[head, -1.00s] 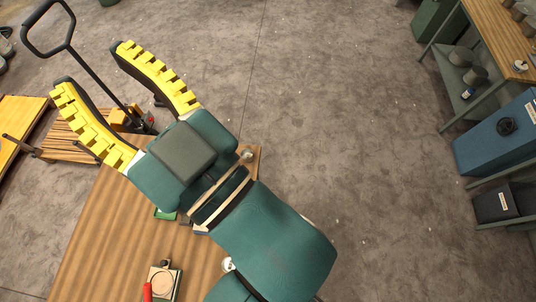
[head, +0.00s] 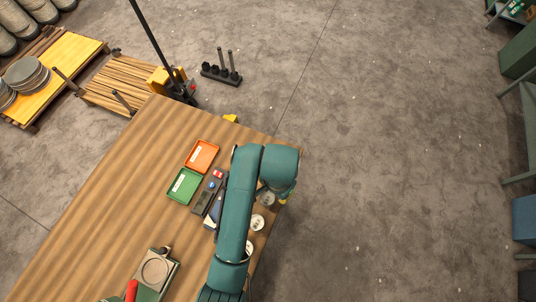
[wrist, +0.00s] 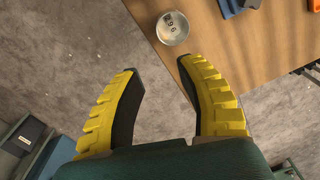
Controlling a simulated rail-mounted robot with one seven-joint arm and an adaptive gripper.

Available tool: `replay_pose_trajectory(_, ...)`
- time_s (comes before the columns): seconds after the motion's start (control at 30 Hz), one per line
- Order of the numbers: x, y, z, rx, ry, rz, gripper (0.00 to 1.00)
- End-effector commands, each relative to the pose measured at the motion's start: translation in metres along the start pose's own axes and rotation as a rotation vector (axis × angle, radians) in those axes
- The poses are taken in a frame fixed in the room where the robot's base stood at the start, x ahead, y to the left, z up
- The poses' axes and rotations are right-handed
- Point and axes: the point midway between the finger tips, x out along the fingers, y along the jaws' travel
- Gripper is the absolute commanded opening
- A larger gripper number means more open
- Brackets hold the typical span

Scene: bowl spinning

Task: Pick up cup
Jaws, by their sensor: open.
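My arm partly covers this area, and the gripper is mostly hidden there.
The wooden table (head: 110,210) holds an orange tray (head: 202,155), a green tray (head: 184,186) and a dark device (head: 205,197). A small scale-like device (head: 156,271) stands at the front. Open floor lies right of the table. A pallet jack (head: 165,78) stands behind it.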

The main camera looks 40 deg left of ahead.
Motion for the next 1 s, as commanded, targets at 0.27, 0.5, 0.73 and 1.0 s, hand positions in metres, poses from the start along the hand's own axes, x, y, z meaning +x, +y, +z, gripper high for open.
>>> replay_pose_trajectory(0.27,0.065,0.001,0.002,0.0,-0.005,0.003,0.38)
replay_pose_trajectory(0.5,0.103,0.0,0.001,-0.001,-0.001,0.0,0.38)
replay_pose_trajectory(0.73,0.137,0.0,0.008,-0.002,-0.003,0.002,0.38)
replay_pose_trajectory(1.0,0.157,0.0,0.007,-0.001,0.002,-0.001,0.38)
